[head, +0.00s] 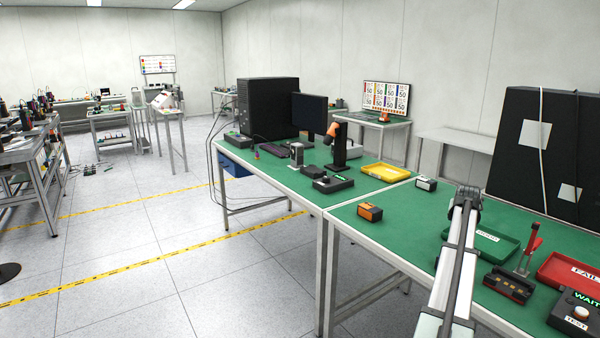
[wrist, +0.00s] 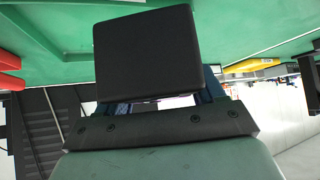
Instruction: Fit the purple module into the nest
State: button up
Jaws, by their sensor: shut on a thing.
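In the wrist view my gripper (wrist: 160,102) is shut on a dark block (wrist: 146,52). The block's near face looks black and no purple shows on it, so I cannot confirm its colour. It hides most of the fingers. Green table surface shows around the block; I cannot tell its height above it. In the head view my arm crosses the right table, but the gripper and block cannot be made out. A dark fixture (head: 508,286) with orange marks, probably the nest, sits at the right, with a red-handled lever (head: 532,243) standing at its back.
A green tray (head: 486,258) lies behind the fixture and a red tray (head: 562,283) right of it. A tester (head: 563,321) reading WAIT is in front. An orange module (head: 369,212) and a white one (head: 426,183) stand left of my arm. A yellow tray (head: 384,172) lies farther back.

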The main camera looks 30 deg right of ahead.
jog(key=w+a+r+n+t+y, duration=0.1)
jog(key=w+a+n, duration=0.1)
jog(key=w+a, duration=0.95)
jog(key=w+a+r+n+t+y, duration=0.15)
jog(key=w+a, duration=0.45)
jog(key=a, duration=1)
jog(key=w+a+r+n+t+y, duration=0.1)
jog(key=w+a+n, duration=0.2)
jog(key=w+a, duration=0.8)
jog(key=w+a+r+n+t+y, duration=0.1)
jog(key=w+a+n+y, duration=0.1)
jog(key=a, duration=2.2)
jog(key=w+a+r+n+t+y, duration=0.1)
jog(key=w+a+n, duration=0.3)
jog(key=a, duration=2)
jog(key=w+y, duration=0.1)
jog(key=w, duration=0.2)
jog(key=shift+a+r+n+y, duration=0.2)
jog(key=shift+r+n+y, duration=0.15)
jog(key=shift+r, duration=0.05)
jog(key=shift+s, duration=0.1)
jog(key=s+f, duration=0.4)
jog(key=f, duration=0.7)
jog(key=s+f, duration=0.4)
jog(key=f, duration=0.7)
